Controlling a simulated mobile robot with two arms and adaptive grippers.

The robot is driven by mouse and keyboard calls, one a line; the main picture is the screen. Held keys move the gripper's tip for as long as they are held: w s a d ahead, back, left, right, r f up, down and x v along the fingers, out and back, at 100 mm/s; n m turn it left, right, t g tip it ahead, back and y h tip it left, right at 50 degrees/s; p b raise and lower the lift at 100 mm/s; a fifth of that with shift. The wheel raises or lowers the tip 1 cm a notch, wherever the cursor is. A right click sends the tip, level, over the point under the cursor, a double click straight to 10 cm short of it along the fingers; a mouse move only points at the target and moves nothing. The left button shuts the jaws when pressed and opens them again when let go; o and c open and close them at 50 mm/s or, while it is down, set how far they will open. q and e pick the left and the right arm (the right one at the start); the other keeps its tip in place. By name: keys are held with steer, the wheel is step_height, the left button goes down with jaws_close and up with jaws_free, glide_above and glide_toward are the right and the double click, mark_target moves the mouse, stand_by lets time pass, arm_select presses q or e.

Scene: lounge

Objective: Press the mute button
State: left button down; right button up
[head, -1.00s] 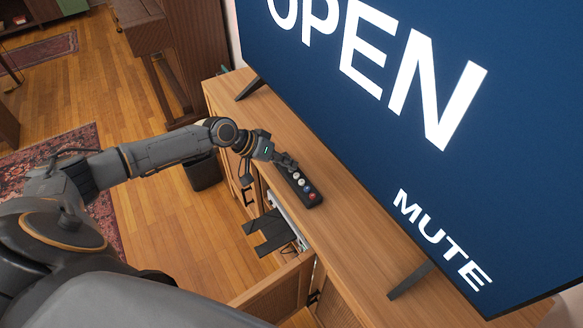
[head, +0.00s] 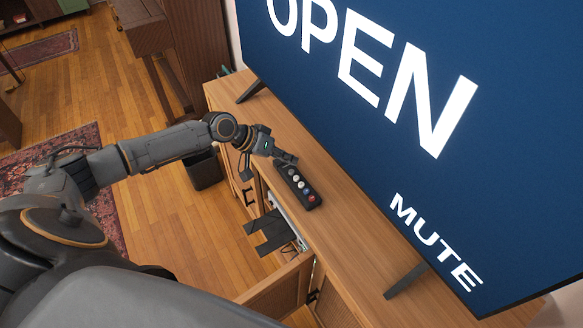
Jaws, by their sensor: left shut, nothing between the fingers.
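A dark remote (head: 299,187) with a row of several round buttons lies on the wooden TV cabinet (head: 345,232). I cannot read any labels on the buttons. The large screen (head: 330,75) shows "OPEN" and "MUTE" in white letters on blue. My left gripper (head: 288,160) is shut and empty, at the far end of the remote. Whether its tips touch the remote is not clear. My right gripper is not in view.
A cabinet door (head: 275,283) hangs open below, beside a dark device (head: 270,233). A dark bin (head: 203,170) stands on the floor to the left. The cabinet top around the remote is clear.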

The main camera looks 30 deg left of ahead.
arm_select(q)
step_height(320, 180, up, 3)
steer(key=shift+r+p, duration=0.2)
steer(key=shift+p, duration=0.9)
steer(key=shift+s+f, duration=0.1)
stand_by(2.5)
